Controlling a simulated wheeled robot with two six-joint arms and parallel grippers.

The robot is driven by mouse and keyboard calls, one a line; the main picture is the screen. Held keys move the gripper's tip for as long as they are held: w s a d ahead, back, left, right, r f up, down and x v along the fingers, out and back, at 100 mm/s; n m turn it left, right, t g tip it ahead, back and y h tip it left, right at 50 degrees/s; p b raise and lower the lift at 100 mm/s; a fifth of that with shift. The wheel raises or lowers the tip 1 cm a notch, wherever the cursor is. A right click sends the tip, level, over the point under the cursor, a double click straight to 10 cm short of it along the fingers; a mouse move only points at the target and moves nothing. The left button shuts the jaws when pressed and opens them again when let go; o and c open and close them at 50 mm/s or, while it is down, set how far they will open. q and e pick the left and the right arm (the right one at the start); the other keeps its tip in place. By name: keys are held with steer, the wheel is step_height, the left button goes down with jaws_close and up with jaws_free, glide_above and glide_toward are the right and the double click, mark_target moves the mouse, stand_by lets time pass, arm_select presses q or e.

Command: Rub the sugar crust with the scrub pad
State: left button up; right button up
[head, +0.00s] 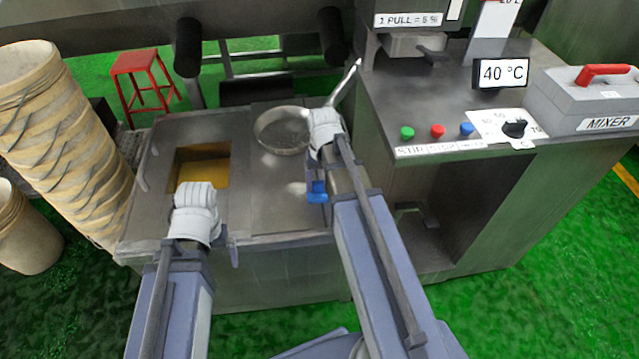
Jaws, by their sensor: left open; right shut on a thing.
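My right gripper (313,178) is shut on a small blue block, which looks like the scrub pad (317,195). It is over the right part of the metal counter, partly hidden by my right arm. A faint whitish patch (297,187), possibly the sugar crust, shows on the counter just left of the pad. I cannot tell whether the pad touches the counter. My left gripper (232,252) is open at the counter's front edge, mostly hidden behind its own wrist.
A round metal pan (283,130) stands behind the patch. A square opening with yellow contents (205,172) is in the counter at left. A control console (460,130) rises on the right, bearing a mixer box (590,100). Stacked buckets (60,130) stand left.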

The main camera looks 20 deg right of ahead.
steer(key=shift+s+d+f, duration=0.1)
steer(key=shift+s+d, duration=0.15)
steer(key=shift+d, duration=0.45)
steer(key=shift+s+d, duration=0.2)
steer(key=shift+d, duration=0.5)
steer(key=shift+w+a, duration=0.35)
steer(key=shift+a, duration=0.75)
steer(key=shift+w+a, duration=0.3)
steer(key=shift+a, duration=0.85)
steer(key=shift+w+a, duration=0.35)
steer(key=shift+a, duration=0.75)
steer(key=shift+w+a+f, duration=0.1)
steer(key=shift+w+a, duration=0.15)
steer(key=shift+a, duration=0.6)
steer(key=shift+w+a, duration=0.2)
steer(key=shift+a, duration=0.6)
steer(key=shift+a, duration=0.1)
